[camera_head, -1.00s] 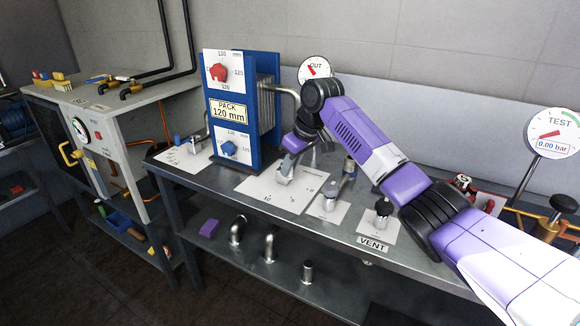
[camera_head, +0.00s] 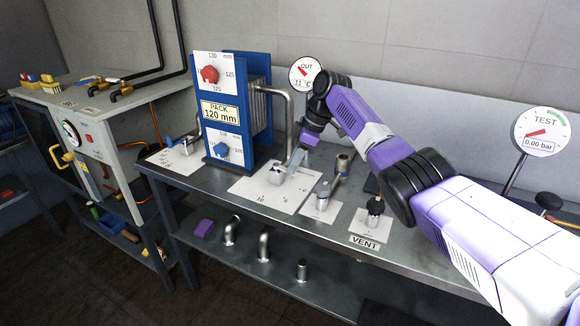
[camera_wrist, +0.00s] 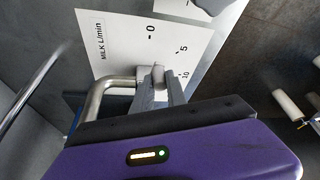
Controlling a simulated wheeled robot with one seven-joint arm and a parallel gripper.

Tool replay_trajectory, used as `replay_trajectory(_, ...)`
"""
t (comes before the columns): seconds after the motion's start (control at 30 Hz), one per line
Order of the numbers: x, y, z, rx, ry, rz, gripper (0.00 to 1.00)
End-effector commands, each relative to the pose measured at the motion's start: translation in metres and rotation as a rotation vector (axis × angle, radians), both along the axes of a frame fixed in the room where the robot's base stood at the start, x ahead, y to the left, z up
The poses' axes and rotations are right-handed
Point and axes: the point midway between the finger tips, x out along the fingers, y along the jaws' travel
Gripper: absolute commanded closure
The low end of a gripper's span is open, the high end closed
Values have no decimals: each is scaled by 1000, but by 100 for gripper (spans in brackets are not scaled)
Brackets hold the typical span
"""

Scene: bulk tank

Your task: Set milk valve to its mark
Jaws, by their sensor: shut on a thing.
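The milk valve (camera_head: 276,171) is a grey metal fitting on a white scale plate (camera_head: 262,194), in front of the blue pack frame. The wrist view shows the plate (camera_wrist: 120,40) labelled "MILK L/min", with marks 0, 5 and 10. My gripper (camera_head: 297,160) comes down over the plate from the right. In the wrist view my gripper (camera_wrist: 160,80) is shut on the grey valve handle, at the plate's lower edge, close to the 10 side. The fingers hide part of the handle, so its exact pointing and any set mark cannot be told.
A bent pipe (camera_wrist: 108,92) stands beside the valve. The blue pack frame (camera_head: 222,110) rises to the left, with red and blue knobs. A smaller valve (camera_head: 323,193) and the VENT valve (camera_head: 375,208) stand to the right. The OUT gauge (camera_head: 304,70) is behind.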

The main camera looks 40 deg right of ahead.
Motion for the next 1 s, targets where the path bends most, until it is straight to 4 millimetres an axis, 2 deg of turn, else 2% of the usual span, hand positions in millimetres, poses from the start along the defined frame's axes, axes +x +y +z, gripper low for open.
replay_trajectory(0.4, 2, -5, -1, -1, -1, 157, 100)
replay_trajectory(1.0, 2, -7, 0, -4, -2, 208, 100)
